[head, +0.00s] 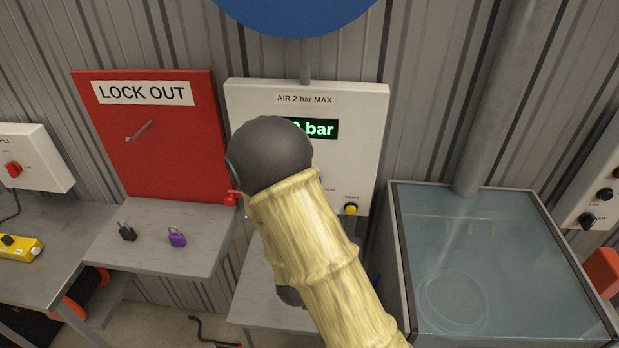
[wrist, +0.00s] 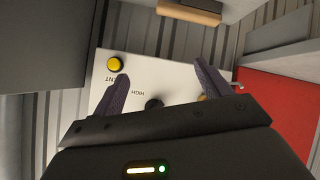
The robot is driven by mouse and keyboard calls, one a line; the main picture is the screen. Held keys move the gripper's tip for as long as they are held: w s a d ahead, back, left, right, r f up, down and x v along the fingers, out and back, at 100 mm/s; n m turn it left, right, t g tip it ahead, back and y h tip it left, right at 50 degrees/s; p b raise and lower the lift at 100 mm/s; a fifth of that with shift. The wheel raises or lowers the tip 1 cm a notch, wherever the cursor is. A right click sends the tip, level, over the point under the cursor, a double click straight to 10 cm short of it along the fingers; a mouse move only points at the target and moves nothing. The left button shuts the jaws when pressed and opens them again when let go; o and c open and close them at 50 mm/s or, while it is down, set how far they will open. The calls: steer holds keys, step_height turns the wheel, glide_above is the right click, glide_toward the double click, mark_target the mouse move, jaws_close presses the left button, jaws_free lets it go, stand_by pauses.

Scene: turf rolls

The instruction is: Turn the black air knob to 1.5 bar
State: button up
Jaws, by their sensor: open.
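The white air panel (head: 360,120) is on the wall in the head view, labelled "AIR 2 bar MAX". Its green display (head: 322,129) is partly covered by my arm; only the end of the reading and "bar" show, so the full value is hidden. The black air knob (wrist: 153,104) shows in the wrist view, partly behind my gripper's body, near the word "HIGH". My gripper (wrist: 160,69) is open, with its two dark fingers apart on either side of the knob; I cannot tell its distance from the knob. My arm hides knob and gripper in the head view.
A yellow vent button (head: 350,209) is low on the panel. The red lock-out board (head: 180,160) is left, above a shelf with black (head: 127,232) and purple (head: 177,238) padlocks. A glass-topped tank (head: 480,250) stands right.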

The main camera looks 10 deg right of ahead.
step_height(320, 180, up, 7)
steer(key=a+n+t+h+p, duration=0.1)
steer(key=n+t+h+p, duration=0.1)
steer(key=n+t+p, duration=0.2)
steer(key=n+t, duration=0.1)
steer(key=t, duration=0.1)
steer(key=shift+s+a+t, duration=0.4)
steer(key=x, duration=1.7)
steer(key=shift+w, duration=0.2)
steer(key=shift+d, duration=0.1)
